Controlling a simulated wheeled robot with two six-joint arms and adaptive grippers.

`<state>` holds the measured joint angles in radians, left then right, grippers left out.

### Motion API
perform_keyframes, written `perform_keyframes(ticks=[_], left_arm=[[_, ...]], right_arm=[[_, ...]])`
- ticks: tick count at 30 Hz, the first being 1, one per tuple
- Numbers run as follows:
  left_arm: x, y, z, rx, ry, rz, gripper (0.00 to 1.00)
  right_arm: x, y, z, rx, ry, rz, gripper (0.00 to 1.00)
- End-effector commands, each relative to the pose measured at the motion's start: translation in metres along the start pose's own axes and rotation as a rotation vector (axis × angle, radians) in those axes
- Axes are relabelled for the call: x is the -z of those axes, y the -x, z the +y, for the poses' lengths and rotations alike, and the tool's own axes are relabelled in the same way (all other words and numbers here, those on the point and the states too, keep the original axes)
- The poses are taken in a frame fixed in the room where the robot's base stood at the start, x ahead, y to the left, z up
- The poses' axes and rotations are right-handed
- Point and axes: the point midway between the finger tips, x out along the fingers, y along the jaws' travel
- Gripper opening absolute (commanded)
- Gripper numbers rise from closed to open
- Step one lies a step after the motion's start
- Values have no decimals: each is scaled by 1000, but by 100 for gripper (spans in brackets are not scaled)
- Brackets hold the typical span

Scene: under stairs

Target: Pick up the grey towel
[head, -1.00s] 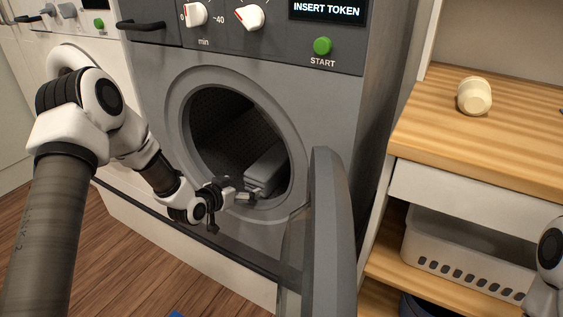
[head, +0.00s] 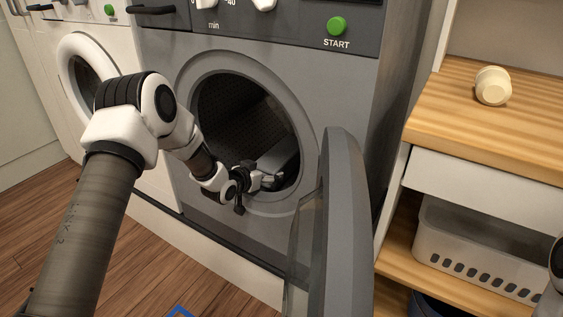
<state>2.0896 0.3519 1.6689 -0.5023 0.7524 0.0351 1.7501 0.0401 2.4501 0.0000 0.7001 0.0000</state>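The grey towel (head: 284,157) lies folded inside the open drum of the grey machine (head: 362,90), at the lower right of the round opening. My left gripper (head: 266,181) reaches into the opening at its lower rim, right at the towel's near end. Its fingers overlap the towel in the head view, and part of the towel is hidden behind them. I cannot tell whether they are open or closed on it. My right gripper is out of view; only a bit of my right arm shows at the right edge.
The machine's door (head: 345,225) stands open to the right of the opening. A white machine (head: 68,45) stands on the left. Something blue (head: 180,312) lies on the floor.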

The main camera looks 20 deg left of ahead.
Motion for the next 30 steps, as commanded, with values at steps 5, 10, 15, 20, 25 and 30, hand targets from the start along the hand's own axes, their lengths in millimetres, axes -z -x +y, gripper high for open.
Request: perform_keyframes(ticks=[5,10,15,20,25,30], left_arm=[[0,0,0,0,0,-1,43],[14,6,0,0,0,1,43],[54,22,0,0,-1,3,43],[84,35,0,0,-1,2,43],[93,39,0,0,0,0,43],[92,38,0,0,0,0,43]], right_arm=[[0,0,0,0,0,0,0],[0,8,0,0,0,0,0],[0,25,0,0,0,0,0],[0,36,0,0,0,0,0],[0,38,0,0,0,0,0],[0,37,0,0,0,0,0]])
